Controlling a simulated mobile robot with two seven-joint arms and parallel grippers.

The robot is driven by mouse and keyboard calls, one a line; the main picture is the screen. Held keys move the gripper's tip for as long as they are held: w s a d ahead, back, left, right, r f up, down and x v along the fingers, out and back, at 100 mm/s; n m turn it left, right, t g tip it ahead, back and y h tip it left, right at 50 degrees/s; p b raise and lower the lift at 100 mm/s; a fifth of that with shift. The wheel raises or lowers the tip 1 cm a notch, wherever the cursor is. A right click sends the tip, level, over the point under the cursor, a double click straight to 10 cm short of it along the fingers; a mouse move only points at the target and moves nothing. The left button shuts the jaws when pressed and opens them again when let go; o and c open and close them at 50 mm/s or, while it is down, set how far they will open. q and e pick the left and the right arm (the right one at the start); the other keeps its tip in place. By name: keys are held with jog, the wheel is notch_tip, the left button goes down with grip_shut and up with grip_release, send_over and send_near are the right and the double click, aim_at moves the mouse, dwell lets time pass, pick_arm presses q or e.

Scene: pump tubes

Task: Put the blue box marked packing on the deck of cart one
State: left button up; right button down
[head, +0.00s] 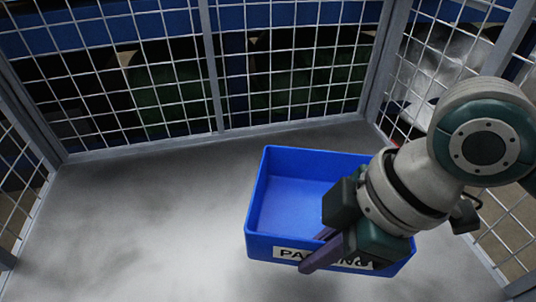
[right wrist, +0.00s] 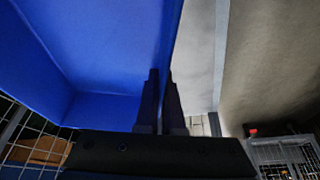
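The blue box (head: 261,245) is open-topped and has a white label on its front wall. The label reads as PACKING, partly covered by my gripper. The box is within the mesh-sided cart, over the right part of its grey deck (head: 140,215); I cannot tell whether its base touches the deck. My right gripper (head: 317,252) is shut on the box's front wall, one finger inside and one outside. In the right wrist view the fingers (right wrist: 160,85) pinch the edge of the blue wall (right wrist: 90,50). My left gripper is not in view. No cart number shows.
Wire mesh panels with grey frames enclose the deck at the back (head: 180,85), left and right (head: 430,60). The right panel is close to my right arm. The left part of the deck is bare.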

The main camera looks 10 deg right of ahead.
jog(key=b, duration=0.8)
send_over(301, 298)
jog(key=s, duration=0.1)
jog(key=f, duration=1.2)
jog(key=shift+a+f, duration=0.15)
jog(key=shift+a, duration=0.2)
notch_tip(301, 298, down, 4)
jog(key=b, duration=0.3)
jog(key=shift+f, duration=0.3)
jog(key=c, duration=1)
grip_release()
jog(key=shift+c, duration=0.2)
